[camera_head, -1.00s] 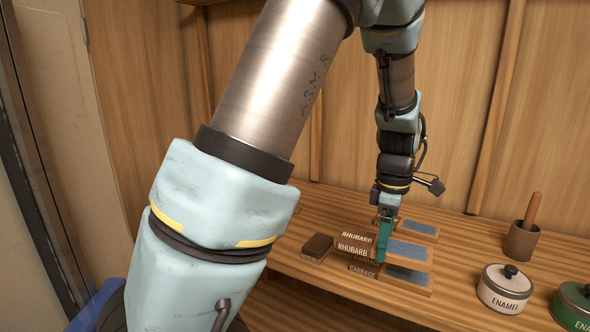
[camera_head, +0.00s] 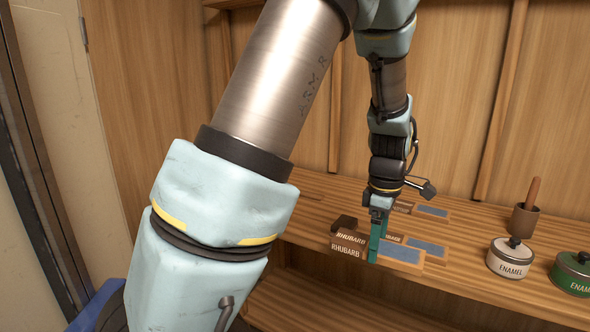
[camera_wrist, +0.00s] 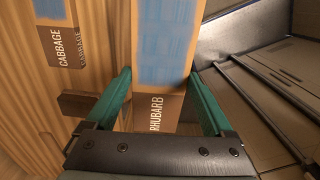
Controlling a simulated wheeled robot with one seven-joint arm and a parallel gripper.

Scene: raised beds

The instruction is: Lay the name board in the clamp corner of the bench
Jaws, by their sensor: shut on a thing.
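The name board (camera_head: 347,252) has a dark end lettered RHUBARB and a blue panel (camera_head: 402,253) on pale wood. My gripper (camera_head: 376,250), with teal fingers, is shut on it; the board is held at the bench's front edge, seemingly above the top. In the wrist view my gripper (camera_wrist: 160,80) has one finger on each side of the RHUBARB board (camera_wrist: 165,108). The bench (camera_head: 465,235) is a wooden top along the wall. I cannot make out the clamp corner in either view.
A CABBAGE board (camera_head: 425,246) lies just behind the held one, and another board (camera_head: 433,211) farther back. A dark brown block (camera_head: 345,221) is to the left. A cup with a stick (camera_head: 524,218), a white ENAMEL tin (camera_head: 510,258) and a green tin (camera_head: 573,274) stand right.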

